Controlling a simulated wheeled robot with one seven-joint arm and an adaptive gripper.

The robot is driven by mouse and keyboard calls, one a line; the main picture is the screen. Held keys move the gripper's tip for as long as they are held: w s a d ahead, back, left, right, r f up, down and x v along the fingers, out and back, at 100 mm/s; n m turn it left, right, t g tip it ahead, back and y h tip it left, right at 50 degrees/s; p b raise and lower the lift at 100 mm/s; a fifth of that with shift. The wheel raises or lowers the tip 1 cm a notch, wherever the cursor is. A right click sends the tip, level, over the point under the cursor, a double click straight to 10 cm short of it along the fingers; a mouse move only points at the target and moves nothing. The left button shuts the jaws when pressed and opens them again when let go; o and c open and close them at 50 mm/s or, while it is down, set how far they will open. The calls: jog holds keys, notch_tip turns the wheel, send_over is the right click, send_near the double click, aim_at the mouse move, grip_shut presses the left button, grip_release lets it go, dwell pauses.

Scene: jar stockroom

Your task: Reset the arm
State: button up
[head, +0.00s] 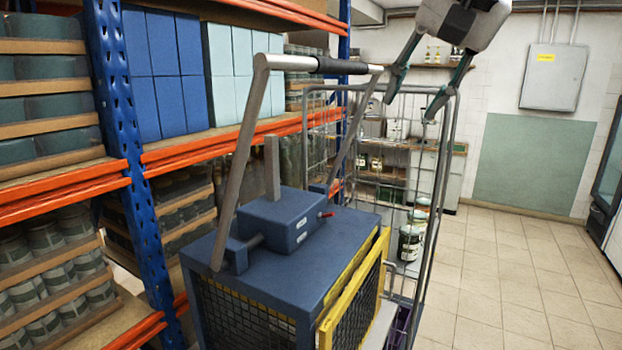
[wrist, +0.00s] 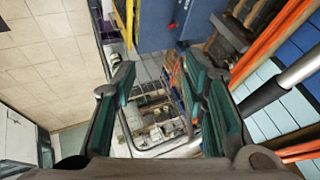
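My gripper (head: 418,85) hangs at the top right of the head view, fingers pointing down and spread apart. No object shows between the fingers. In the wrist view my gripper (wrist: 165,85) also shows open, with green pads on both fingers and the floor and cart beyond them. In the head view it is above the wire cage trolley (head: 405,160) and to the right of the grey handle bar (head: 315,64) of the blue machine (head: 290,245).
Orange and blue racking (head: 120,130) with boxes and jars stands at left. Jars (head: 410,243) sit in the cage trolley. Shelves with jars (head: 385,165) stand behind. Tiled floor (head: 510,270) at right is clear. A grey wall box (head: 553,77) hangs on the far wall.

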jog(key=s+d+f+n+h, duration=0.1)
jog(key=s+d+f+n, duration=0.1)
jog(key=s+f, duration=0.7)
jog(key=s+d+f+n+g+h, duration=0.1)
jog(key=s+d+f+n, duration=0.1)
jog(key=s+f, duration=0.7)
notch_tip(320, 180, down, 7)
jog(key=shift+s+d+r+n+b, duration=0.15)
jog(key=shift+n+b, duration=0.3)
jog(key=shift+n, duration=0.15)
